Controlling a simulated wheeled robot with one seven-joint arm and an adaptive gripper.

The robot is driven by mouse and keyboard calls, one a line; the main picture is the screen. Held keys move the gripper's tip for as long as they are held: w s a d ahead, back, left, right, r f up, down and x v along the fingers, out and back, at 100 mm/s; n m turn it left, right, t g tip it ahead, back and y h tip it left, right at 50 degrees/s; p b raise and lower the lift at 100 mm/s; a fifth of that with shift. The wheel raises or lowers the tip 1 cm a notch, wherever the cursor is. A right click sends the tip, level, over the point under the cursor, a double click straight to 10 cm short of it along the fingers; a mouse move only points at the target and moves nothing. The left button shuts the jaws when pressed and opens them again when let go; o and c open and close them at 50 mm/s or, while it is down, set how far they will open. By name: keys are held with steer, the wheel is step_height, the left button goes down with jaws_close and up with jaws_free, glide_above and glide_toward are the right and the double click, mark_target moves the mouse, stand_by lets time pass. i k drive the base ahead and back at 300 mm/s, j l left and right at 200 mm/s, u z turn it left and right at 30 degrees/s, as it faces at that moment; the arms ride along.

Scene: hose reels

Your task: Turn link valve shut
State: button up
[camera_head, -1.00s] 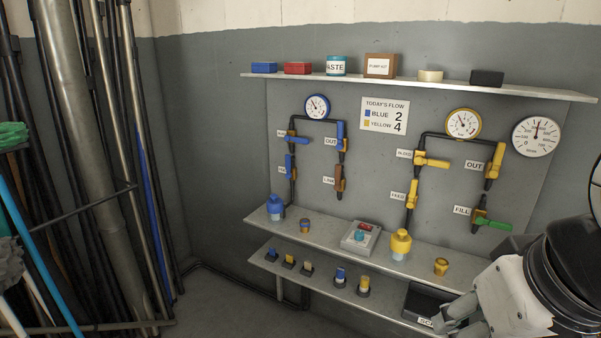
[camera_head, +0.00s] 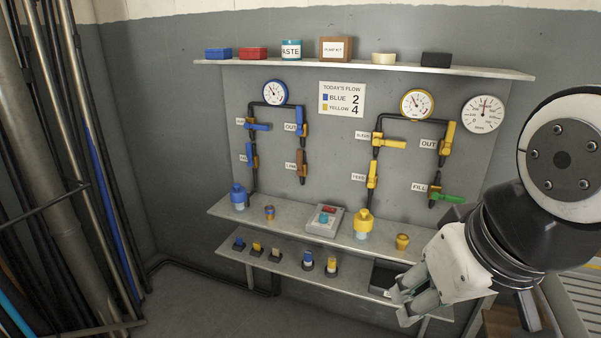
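The link valve is the brown lever (camera_head: 301,163) on the lower part of the blue circuit's right-hand pipe. A small, hard-to-read tag (camera_head: 291,166) is beside it. Its handle points up and down, along the pipe. My gripper (camera_head: 398,304) is at the lower right, in front of the lower shelf and well away from the valve. Its fingers look apart, with nothing seen between them.
Blue levers (camera_head: 258,126) and yellow levers (camera_head: 389,143) are on the same panel, with a green lever (camera_head: 447,198) at right. The middle shelf (camera_head: 285,224) juts out below, holding bottles and a box. Poles (camera_head: 105,190) stand at left.

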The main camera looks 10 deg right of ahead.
mark_target(299, 153)
steer(key=i+l+z, duration=0.15)
steer(key=i, duration=0.4)
steer(key=i+z, duration=0.2)
steer(key=i, duration=0.35)
